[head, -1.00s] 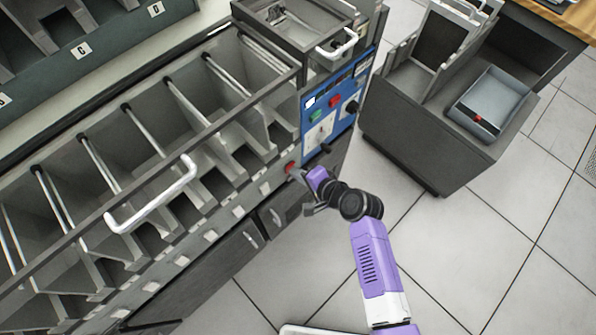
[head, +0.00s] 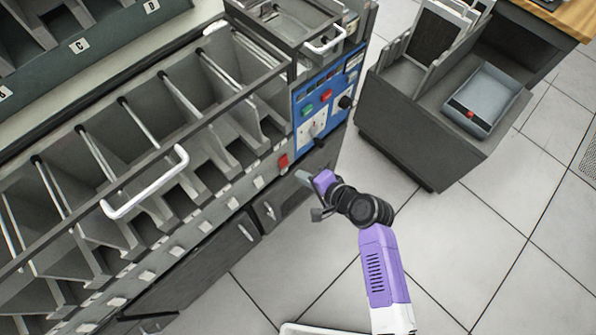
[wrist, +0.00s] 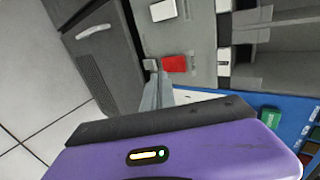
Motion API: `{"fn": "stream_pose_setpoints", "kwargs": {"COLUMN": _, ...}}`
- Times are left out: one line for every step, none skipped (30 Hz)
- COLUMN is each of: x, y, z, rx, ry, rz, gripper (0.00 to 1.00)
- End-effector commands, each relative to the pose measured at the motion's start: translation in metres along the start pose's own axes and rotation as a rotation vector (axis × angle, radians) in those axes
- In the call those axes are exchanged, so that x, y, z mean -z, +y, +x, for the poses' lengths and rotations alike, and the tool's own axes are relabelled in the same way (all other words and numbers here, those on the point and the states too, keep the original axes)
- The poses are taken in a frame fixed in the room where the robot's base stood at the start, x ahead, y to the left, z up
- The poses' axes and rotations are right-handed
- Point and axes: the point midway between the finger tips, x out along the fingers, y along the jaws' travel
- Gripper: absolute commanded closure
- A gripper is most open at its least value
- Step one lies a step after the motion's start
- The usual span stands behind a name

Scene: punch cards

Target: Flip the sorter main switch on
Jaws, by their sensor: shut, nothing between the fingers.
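The sorter (head: 190,200) is a long grey machine with a row of open pockets. A red switch (head: 283,160) sits on its front edge, just left of the blue control panel (head: 300,96). The red switch also shows in the wrist view (wrist: 175,63), just beyond my fingertips. My gripper (head: 303,177) is shut and empty, a little below and right of the red switch, with a small gap between them in the head view. The blue panel carries a green button (head: 307,110), a red button (head: 326,95), a black knob (head: 345,102) and a white plate (head: 312,128).
Grey cabinet doors (head: 268,210) with handles lie below the pockets. A dark cart (head: 415,140) with a grey tray (head: 487,100) stands to the right. Open tiled floor (head: 460,230) lies between and in front. A white bar handle (head: 150,188) sticks out from the sorter.

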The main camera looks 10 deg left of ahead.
Motion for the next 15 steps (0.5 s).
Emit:
{"fn": "stream_pose_setpoints", "kwargs": {"x": 0.001, "y": 0.001, "z": -0.009, "rx": 0.0, "ry": 0.003, "rz": 0.003, "gripper": 1.0}}
{"fn": "stream_pose_setpoints", "kwargs": {"x": 0.001, "y": 0.001, "z": -0.014, "rx": -0.001, "ry": 0.003, "rz": 0.003, "gripper": 1.0}}
{"fn": "stream_pose_setpoints", "kwargs": {"x": 0.0, "y": 0.002, "z": -0.021, "rx": -0.001, "ry": 0.003, "rz": 0.003, "gripper": 1.0}}
{"fn": "stream_pose_setpoints", "kwargs": {"x": 0.0, "y": 0.002, "z": -0.026, "rx": -0.001, "ry": 0.002, "rz": 0.003, "gripper": 1.0}}
{"fn": "stream_pose_setpoints", "kwargs": {"x": 0.0, "y": 0.002, "z": -0.031, "rx": -0.002, "ry": 0.003, "rz": 0.002, "gripper": 1.0}}
{"fn": "stream_pose_setpoints", "kwargs": {"x": 0.001, "y": 0.003, "z": -0.038, "rx": -0.002, "ry": 0.003, "rz": 0.003, "gripper": 1.0}}
{"fn": "stream_pose_setpoints", "kwargs": {"x": 0.001, "y": 0.003, "z": -0.044, "rx": -0.002, "ry": 0.003, "rz": 0.003, "gripper": 1.0}}
{"fn": "stream_pose_setpoints", "kwargs": {"x": 0.001, "y": 0.003, "z": -0.049, "rx": -0.002, "ry": 0.004, "rz": 0.003, "gripper": 1.0}}
{"fn": "stream_pose_setpoints", "kwargs": {"x": 0.0, "y": 0.003, "z": -0.055, "rx": -0.003, "ry": 0.003, "rz": 0.003, "gripper": 1.0}}
{"fn": "stream_pose_setpoints", "kwargs": {"x": 0.0, "y": 0.003, "z": -0.059, "rx": -0.003, "ry": 0.003, "rz": 0.002, "gripper": 1.0}}
{"fn": "stream_pose_setpoints", "kwargs": {"x": 0.001, "y": 0.003, "z": -0.062, "rx": -0.003, "ry": 0.003, "rz": 0.002, "gripper": 1.0}}
{"fn": "stream_pose_setpoints", "kwargs": {"x": 0.0, "y": 0.003, "z": -0.067, "rx": -0.003, "ry": 0.002, "rz": 0.002, "gripper": 1.0}}
{"fn": "stream_pose_setpoints", "kwargs": {"x": 0.0, "y": 0.003, "z": -0.069, "rx": -0.003, "ry": 0.002, "rz": 0.002, "gripper": 1.0}}
{"fn": "stream_pose_setpoints", "kwargs": {"x": 0.0, "y": 0.004, "z": -0.071, "rx": -0.004, "ry": 0.002, "rz": 0.003, "gripper": 1.0}}
{"fn": "stream_pose_setpoints", "kwargs": {"x": 0.001, "y": 0.004, "z": -0.074, "rx": -0.004, "ry": 0.003, "rz": 0.003, "gripper": 1.0}}
